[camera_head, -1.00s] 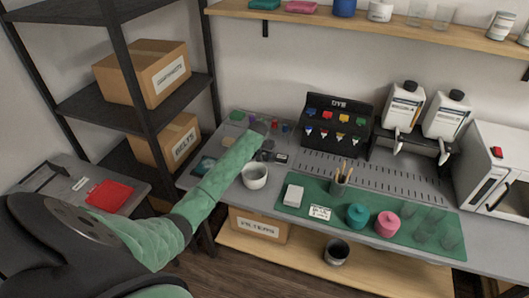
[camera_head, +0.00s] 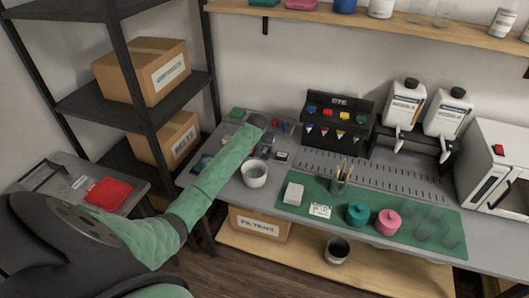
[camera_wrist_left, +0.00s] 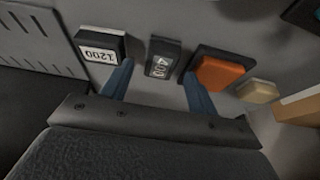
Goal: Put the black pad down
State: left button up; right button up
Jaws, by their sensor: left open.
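Several sanding-type pads lie in a row on the grey bench in the left wrist view. An orange block with a black edge (camera_wrist_left: 218,72) lies to the right. My left gripper is open, and no thing is seen gripped. In the head view my forearm and wrist partly hide this area. My right gripper is not in view.
A white bowl (camera_head: 254,174) stands close in front of my left gripper. A green mat (camera_head: 330,190) holds a pen cup and jars. The dye rack (camera_head: 337,123) stands behind. A dark shelf unit (camera_head: 130,105) with boxes is on the left.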

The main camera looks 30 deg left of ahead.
pick_arm(q)
jog(key=a+b+v, duration=0.1)
jog(key=b+v, duration=0.1)
jog(key=v, duration=0.6)
jog(key=shift+s+d+r, duration=0.15)
jog(key=shift+d+r, duration=0.15)
jog(key=shift+d, duration=0.15)
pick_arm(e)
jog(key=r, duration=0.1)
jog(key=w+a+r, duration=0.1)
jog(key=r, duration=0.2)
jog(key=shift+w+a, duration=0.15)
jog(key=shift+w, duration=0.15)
pick_arm(q)
jog(key=shift+f, duration=0.1)
